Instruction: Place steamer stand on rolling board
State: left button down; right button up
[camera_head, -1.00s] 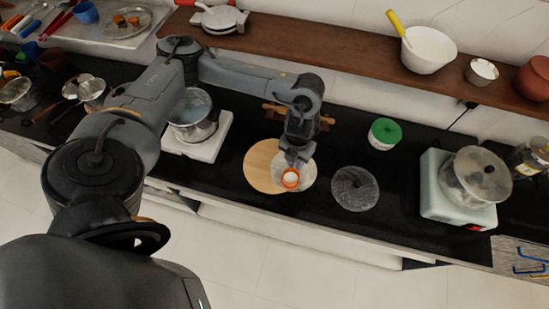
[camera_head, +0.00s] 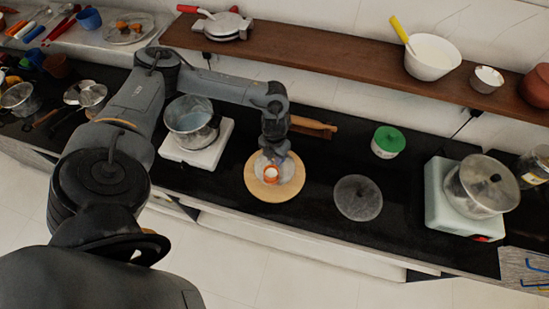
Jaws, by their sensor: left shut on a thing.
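The rolling board (camera_head: 284,191) is a round, light wooden disc lying on the black counter near the middle of the view. The steamer stand (camera_head: 288,170) looks like a pale grey disc with an orange-ringed white centre. It is over the middle of the board, with wood showing around it. My left gripper (camera_head: 274,156) points down over the board and is shut on the stand. The fingertips are small and partly hidden. I cannot tell whether the stand touches the board. My right gripper is not in view.
A pot on a white stove (camera_head: 198,142) stands left of the board. A grey round lid (camera_head: 358,198) lies to its right. A rolling pin (camera_head: 313,127) lies behind. A green-lidded tub (camera_head: 388,141) and a pot on a pale green stove (camera_head: 445,205) are farther right.

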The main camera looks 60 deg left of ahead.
pick_arm(q)
jog(key=shift+f, duration=0.85)
jog(key=shift+f, duration=0.15)
jog(key=c, duration=0.9)
grip_release()
jog(key=shift+c, duration=0.2)
